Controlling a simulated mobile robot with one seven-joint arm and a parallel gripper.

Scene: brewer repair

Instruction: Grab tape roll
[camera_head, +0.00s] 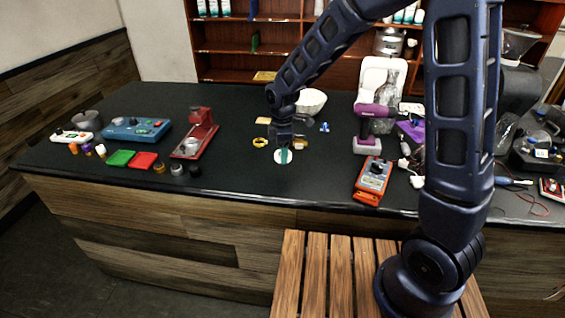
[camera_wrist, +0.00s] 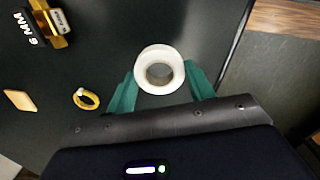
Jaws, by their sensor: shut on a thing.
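The tape roll (camera_head: 291,158) is white and round. It is on the dark counter (camera_head: 230,170), near the front edge. In the wrist view the tape roll (camera_wrist: 160,51) shows its open core between the two teal fingers. My gripper (camera_head: 284,154) points down at it from above. In the wrist view my gripper (camera_wrist: 161,85) has one finger on each side of the roll and is shut on it. I cannot tell whether the roll is lifted off the counter.
A yellow ring (camera_head: 261,142) lies left of the roll. A purple drill (camera_head: 370,125) and an orange-and-grey meter (camera_head: 373,180) stand to the right. A red press stand (camera_head: 197,135) is to the left. A white bowl (camera_head: 311,101) is behind my gripper.

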